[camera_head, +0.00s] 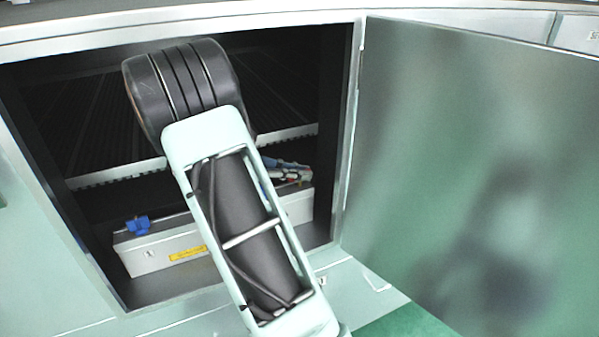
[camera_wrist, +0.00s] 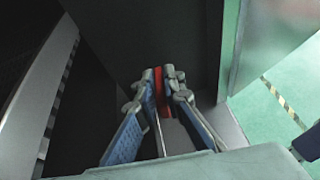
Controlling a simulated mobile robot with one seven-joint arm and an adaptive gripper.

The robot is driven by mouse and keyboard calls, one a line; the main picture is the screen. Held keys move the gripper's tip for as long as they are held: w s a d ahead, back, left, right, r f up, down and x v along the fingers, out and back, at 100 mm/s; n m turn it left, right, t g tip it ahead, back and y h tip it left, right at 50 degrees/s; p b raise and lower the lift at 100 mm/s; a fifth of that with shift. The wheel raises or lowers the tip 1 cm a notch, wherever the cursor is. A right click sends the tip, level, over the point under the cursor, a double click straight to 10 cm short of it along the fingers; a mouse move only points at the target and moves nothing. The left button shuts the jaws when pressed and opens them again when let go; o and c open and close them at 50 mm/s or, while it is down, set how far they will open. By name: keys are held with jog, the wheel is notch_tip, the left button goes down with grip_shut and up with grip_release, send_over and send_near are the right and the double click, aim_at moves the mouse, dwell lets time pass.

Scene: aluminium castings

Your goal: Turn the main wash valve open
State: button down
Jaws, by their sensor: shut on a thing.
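My gripper (camera_wrist: 161,75) reaches into the open cabinet. In the wrist view its two blue-and-grey fingers are closed about a narrow red part (camera_wrist: 167,105), which looks like a valve handle. The fingers cover much of it, so its full shape and its turn angle cannot be told. In the head view my gripper (camera_head: 288,172) shows only in part, behind my arm, above the right end of a grey box; the red part cannot be made out there.
The long grey box (camera_head: 160,251) with a yellow label lies along the cabinet floor. A blue fitting (camera_head: 138,225) sits at its left end. A slotted rail (camera_head: 110,175) crosses behind. The cabinet door (camera_head: 470,170) stands open at the right. Green floor (camera_wrist: 275,75) shows beyond the cabinet edge.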

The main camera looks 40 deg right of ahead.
jog(key=shift+r+n+t, duration=0.1)
jog(key=shift+n+t, duration=0.2)
jog(key=shift+n+t+h+p, duration=0.3)
jog(key=shift+n+t, duration=0.1)
jog(key=shift+t, duration=0.1)
jog(key=c, duration=2)
grip_release()
jog(key=shift+c, duration=0.2)
